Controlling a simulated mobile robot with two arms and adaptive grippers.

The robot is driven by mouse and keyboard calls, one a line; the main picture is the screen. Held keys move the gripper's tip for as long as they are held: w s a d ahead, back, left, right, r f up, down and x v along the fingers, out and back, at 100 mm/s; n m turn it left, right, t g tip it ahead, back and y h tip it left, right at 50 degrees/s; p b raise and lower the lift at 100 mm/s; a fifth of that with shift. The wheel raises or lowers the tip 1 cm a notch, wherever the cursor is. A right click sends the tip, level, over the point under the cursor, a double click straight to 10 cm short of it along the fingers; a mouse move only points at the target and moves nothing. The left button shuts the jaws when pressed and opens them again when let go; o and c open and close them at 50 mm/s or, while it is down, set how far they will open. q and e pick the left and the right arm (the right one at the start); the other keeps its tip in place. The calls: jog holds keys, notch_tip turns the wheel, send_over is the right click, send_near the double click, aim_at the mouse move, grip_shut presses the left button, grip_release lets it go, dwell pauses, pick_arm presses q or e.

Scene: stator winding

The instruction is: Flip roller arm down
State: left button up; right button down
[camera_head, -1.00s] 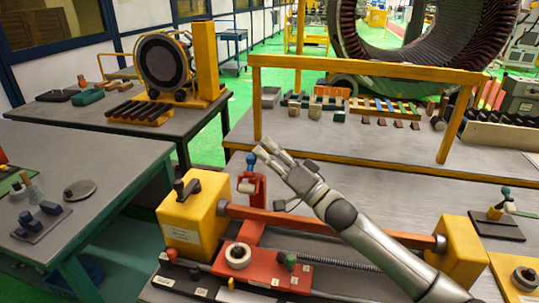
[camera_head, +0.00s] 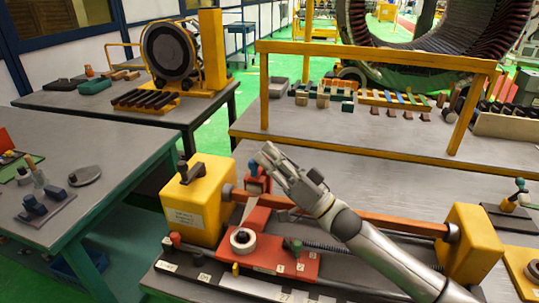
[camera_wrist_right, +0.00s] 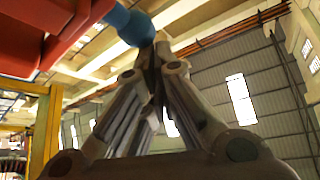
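The red roller arm (camera_head: 259,186) with a small blue knob (camera_head: 252,164) stands above the red base (camera_head: 278,257) of the winding fixture. A pale strip (camera_head: 247,208) shows below it, near the white roll (camera_head: 242,240). My right gripper (camera_head: 265,152) is at the knob, above the roller arm, and partly covers it. In the right wrist view the fingers (camera_wrist_right: 158,48) come together at their tips, beside the blue knob (camera_wrist_right: 132,24); the knob is not between them. The red arm (camera_wrist_right: 50,28) fills the upper left there. My left gripper is not in view.
Yellow end blocks (camera_head: 197,205) stand at both ends of an orange bar (camera_head: 395,224), behind the roller arm. A yellow frame (camera_head: 375,55) crosses the table behind, above several small blocks. A second table (camera_head: 100,165) stands at the left.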

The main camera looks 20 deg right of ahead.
jog(key=shift+a+f, duration=0.1)
jog(key=shift+f, duration=0.15)
jog(key=s+d+f, duration=0.1)
jog(key=s+d, duration=0.8)
jog(key=s, duration=0.2)
jog(key=shift+s+d, duration=0.15)
jog(key=shift+d, duration=0.1)
dwell(0.3)
dwell(0.4)
